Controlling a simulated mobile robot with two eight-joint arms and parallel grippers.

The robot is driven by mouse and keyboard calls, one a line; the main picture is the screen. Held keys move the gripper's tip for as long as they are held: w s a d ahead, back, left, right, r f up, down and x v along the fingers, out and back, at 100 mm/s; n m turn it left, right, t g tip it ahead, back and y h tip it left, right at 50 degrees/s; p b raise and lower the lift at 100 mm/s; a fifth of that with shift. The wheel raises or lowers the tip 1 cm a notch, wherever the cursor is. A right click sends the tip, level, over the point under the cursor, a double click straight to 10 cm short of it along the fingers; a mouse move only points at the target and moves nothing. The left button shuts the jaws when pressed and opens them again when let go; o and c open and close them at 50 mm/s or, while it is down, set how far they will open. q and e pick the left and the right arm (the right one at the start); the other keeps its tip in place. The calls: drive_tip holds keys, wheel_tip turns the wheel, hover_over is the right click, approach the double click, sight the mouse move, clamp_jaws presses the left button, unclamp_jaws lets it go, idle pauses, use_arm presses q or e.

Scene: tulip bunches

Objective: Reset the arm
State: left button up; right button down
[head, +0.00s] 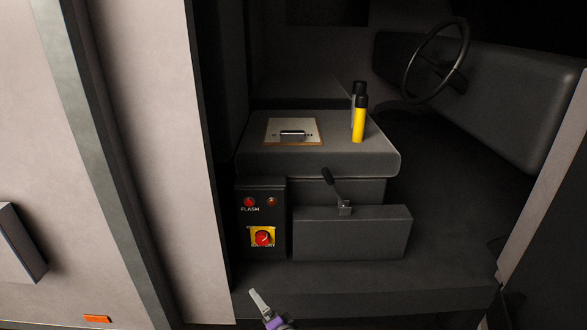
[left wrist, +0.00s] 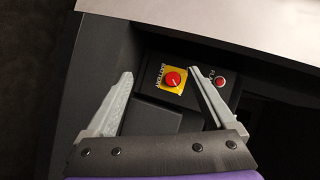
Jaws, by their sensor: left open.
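My left gripper (head: 258,301) shows at the bottom of the head view, low in front of the cab's step. In the left wrist view its two grey fingers (left wrist: 164,88) are spread apart with nothing between them. Beyond the fingers is a black control box (head: 260,218) with a red rotary switch on a yellow plate (head: 262,237). The switch plate also shows in the left wrist view (left wrist: 173,79), seen between the fingertips and apart from them. My right gripper is not in view.
A seat base (head: 320,160) carries a clipboard (head: 292,131), a yellow canister (head: 359,120) and a dark canister. A lever (head: 335,190) stands beside the control box. A steering wheel (head: 438,60) is at the upper right. The pale door frame (head: 165,150) borders the opening on the left.

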use_arm(q)
drive_tip(key=s+a+r+n+g, duration=0.1)
drive_tip(key=s+a+n+g, duration=0.25)
drive_tip(key=s+a, duration=0.45)
drive_tip(key=s+a+f+n+g+h, duration=0.2)
drive_tip(key=s+n+g+h, duration=0.35)
drive_tip(key=s, duration=1.55)
wheel_tip(320, 180, up, 19)
drive_tip(key=w+t+h+p, duration=0.1)
drive_tip(key=t+p, duration=0.1)
drive_tip(key=p, duration=1.4)
drive_tip(key=shift+w+d+h+p, duration=0.25)
drive_tip(key=shift+d+h+p, duration=0.05)
drive_tip(key=shift+h+p, duration=0.05)
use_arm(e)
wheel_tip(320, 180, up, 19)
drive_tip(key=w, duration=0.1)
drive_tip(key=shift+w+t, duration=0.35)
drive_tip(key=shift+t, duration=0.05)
